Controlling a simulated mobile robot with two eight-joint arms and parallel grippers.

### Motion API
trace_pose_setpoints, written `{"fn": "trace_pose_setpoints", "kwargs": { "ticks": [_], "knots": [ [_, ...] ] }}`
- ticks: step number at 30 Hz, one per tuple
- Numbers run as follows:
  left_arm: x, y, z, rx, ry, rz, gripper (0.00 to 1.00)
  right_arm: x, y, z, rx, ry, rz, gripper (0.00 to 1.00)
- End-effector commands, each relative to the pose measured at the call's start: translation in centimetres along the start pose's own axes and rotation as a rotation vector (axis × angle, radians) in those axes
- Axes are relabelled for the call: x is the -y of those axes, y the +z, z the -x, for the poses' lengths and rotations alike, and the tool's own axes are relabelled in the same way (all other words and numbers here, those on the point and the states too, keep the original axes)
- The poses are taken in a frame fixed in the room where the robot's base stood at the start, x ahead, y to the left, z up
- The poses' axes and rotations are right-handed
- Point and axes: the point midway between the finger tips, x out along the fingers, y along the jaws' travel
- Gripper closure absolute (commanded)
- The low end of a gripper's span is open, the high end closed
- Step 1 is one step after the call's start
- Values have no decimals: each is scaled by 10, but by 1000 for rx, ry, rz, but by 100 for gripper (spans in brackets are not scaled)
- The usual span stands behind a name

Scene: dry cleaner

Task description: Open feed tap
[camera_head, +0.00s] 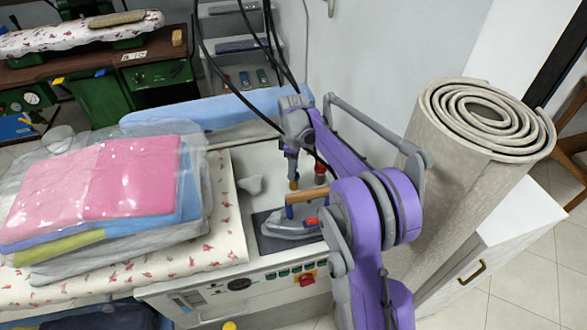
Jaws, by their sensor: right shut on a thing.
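My right gripper (292,168) points down over the right end of the ironing station, beyond the iron. Its jaws are shut on a small yellow part at their tips, which looks like the handle of the feed tap (293,184). The tap is small here, and its body and turn angle are hard to make out. A red-topped fitting (320,172) stands just to its right. My left gripper is not in view.
A grey iron (290,224) with a wooden handle sits close in front of the gripper. Bagged folded clothes (130,180) lie on the floral board (225,222) at left. A rolled carpet (440,170) stands at right. Black cables hang above. A control panel (240,284) fronts the station.

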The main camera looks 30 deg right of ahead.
Motion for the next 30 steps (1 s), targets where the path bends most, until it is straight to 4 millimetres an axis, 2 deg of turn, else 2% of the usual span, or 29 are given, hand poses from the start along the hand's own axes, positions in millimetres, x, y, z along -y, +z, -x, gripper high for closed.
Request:
{"fn": "trace_pose_setpoints", "kwargs": {
  "ticks": [21, 30],
  "knots": [
    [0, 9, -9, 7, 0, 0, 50, 0, 0, 0, 0, 1, -677, 100],
    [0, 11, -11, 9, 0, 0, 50, 0, 0, 0, 0, 1, -916, 100]
  ]
}}
